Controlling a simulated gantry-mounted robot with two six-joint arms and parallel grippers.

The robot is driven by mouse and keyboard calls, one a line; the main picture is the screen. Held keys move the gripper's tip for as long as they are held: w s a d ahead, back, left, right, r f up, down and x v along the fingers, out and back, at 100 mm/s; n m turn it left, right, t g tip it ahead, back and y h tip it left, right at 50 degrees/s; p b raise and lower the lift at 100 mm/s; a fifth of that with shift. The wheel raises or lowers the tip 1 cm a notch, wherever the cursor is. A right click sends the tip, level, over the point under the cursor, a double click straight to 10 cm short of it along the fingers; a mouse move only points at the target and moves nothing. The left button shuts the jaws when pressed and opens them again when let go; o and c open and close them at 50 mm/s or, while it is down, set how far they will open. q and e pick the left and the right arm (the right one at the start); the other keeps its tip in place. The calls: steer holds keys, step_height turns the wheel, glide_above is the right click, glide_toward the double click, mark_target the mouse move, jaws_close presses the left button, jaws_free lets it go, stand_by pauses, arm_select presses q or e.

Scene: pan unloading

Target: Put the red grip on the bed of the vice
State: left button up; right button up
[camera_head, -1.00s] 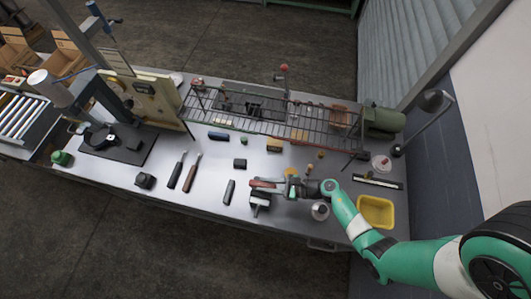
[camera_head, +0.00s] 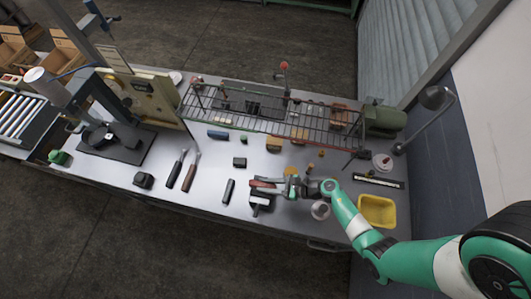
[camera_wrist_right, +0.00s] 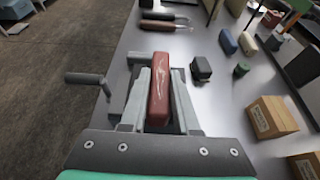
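The red grip (camera_wrist_right: 159,92) lies lengthwise between the fingers of my right gripper (camera_wrist_right: 160,105), which looks shut on it. In the head view the red grip (camera_head: 264,183) sticks out to the left of my right gripper (camera_head: 277,187). The dark vice (camera_head: 259,206) stands directly below them. Its crank handle (camera_wrist_right: 88,78) shows at the left in the right wrist view. The grip and gripper hide much of the vice bed, and I cannot tell whether the grip touches it. My left gripper is not in view.
A black block (camera_head: 239,162) and a dark bar (camera_head: 229,191) lie near the vice. Two files (camera_head: 188,176) lie further left. A metal cup (camera_head: 320,210) and yellow bin (camera_head: 376,211) stand to the right. A wire rack (camera_head: 258,120) spans the back of the bench.

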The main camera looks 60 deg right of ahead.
steer(key=o, duration=0.5)
steer(key=shift+s+r, duration=0.1)
steer(key=shift+r, duration=0.05)
steer(key=p+v, duration=0.1)
steer(key=v, duration=1)
steer(key=shift+s, duration=0.2)
steer(key=shift+d, duration=0.1)
